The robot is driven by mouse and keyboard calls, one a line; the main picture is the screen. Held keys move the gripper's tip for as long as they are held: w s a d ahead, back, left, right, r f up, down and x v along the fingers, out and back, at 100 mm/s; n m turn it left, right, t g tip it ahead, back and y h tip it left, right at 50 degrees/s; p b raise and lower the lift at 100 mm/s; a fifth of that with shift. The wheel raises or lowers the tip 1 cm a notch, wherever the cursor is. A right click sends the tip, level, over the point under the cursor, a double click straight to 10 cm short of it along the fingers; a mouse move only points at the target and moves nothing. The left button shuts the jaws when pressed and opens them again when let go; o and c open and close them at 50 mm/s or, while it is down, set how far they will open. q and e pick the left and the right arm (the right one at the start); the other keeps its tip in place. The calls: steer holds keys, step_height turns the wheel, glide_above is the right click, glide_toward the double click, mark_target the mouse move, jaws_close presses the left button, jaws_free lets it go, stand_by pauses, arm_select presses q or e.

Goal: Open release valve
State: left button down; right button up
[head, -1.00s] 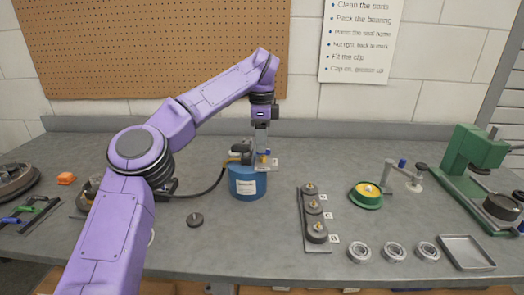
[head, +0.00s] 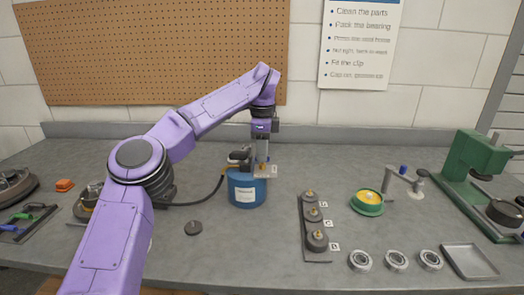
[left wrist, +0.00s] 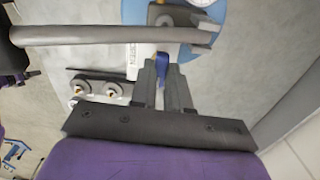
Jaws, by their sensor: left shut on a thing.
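A blue canister (head: 246,192) with a white label stands on the grey bench, a dark hose running left from its top. My left gripper (head: 262,167) is at the canister's top, on its right side. In the left wrist view its two dark fingers (left wrist: 163,82) are shut on a small blue tab (left wrist: 162,64), which I take to be the release valve's lever. A pale block with partly readable lettering (left wrist: 131,62) is beside it, and a grey bar (left wrist: 100,34) crosses above. The fingers hide part of the tab. My right gripper is not in view.
A dark plate with several bearing parts (head: 314,222) lies right of the canister. A green and yellow dish (head: 367,202), bearing rings (head: 396,260), a metal tray (head: 469,262) and a green press (head: 468,170) are farther right.

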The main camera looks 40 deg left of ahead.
arm_select(q)
steer(key=m+p, duration=0.1)
steer(key=m, duration=0.3)
steer(key=shift+m, duration=0.3)
steer(key=m+p, duration=0.2)
steer(key=m, duration=0.1)
steer(key=shift+m, duration=0.3)
steer(key=m+p, duration=0.3)
steer(key=m, duration=0.2)
steer(key=shift+f+m+p, duration=0.15)
steer(key=shift+m+p, duration=1.1)
steer(key=shift+m, duration=0.65)
steer(key=c, duration=1.1)
jaws_free()
step_height(320, 180, up, 11)
steer(key=shift+f+p, duration=0.2)
steer(key=shift+p, duration=0.2)
